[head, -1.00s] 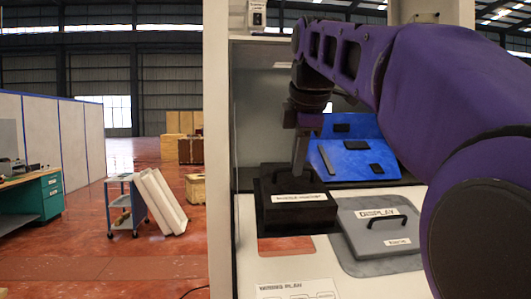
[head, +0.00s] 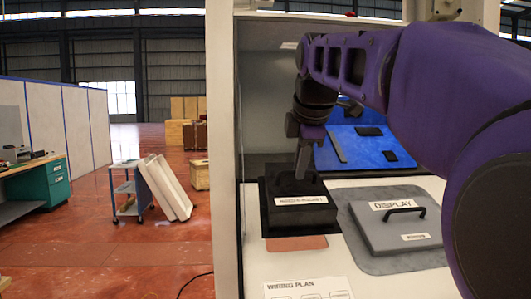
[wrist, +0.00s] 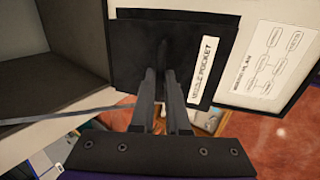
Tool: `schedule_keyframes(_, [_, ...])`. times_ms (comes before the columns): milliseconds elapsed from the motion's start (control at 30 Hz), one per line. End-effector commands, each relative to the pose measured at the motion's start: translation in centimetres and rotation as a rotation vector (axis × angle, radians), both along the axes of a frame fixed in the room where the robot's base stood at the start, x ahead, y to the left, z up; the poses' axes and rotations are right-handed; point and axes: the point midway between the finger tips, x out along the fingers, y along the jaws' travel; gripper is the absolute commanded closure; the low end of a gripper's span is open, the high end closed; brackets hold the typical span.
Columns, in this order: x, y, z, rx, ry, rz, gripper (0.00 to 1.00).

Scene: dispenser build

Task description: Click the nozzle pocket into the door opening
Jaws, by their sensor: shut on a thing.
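The nozzle pocket is a black box (head: 287,222) with a white label on its front. My gripper (head: 304,174) comes down from above onto its top. In the wrist view, my gripper (wrist: 162,78) is shut on a thin dark grip on the nozzle pocket (wrist: 133,55), whose label faces right. In the head view, a reddish, floor-coloured patch (head: 297,243) shows in the white door surface (head: 254,262) just below the pocket; it looks like part of the door opening. The pocket hides the rest. I cannot tell whether the pocket is seated or above the opening.
A grey display panel (head: 378,234) with a black handle lies right of the pocket. A wiring plan sheet (head: 303,291) is in front. A blue board (head: 357,150) with dark parts stands behind. A pale cabinet wall (head: 223,150) rises at left.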

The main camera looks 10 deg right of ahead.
Motion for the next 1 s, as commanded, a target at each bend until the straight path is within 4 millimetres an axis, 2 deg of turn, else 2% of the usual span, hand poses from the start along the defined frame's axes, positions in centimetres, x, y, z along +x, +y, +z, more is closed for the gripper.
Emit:
schedule_keyframes(300, [1.2, 0.0, -3.1, 0.0, -0.001, 0.0, 1.0])
schedule_keyframes(500, [1.7, 0.0, -4.3, 0.0, -0.002, 0.0, 1.0])
schedule_keyframes(1000, [2.0, 0.0, -4.8, 0.0, -0.003, 0.0, 1.0])
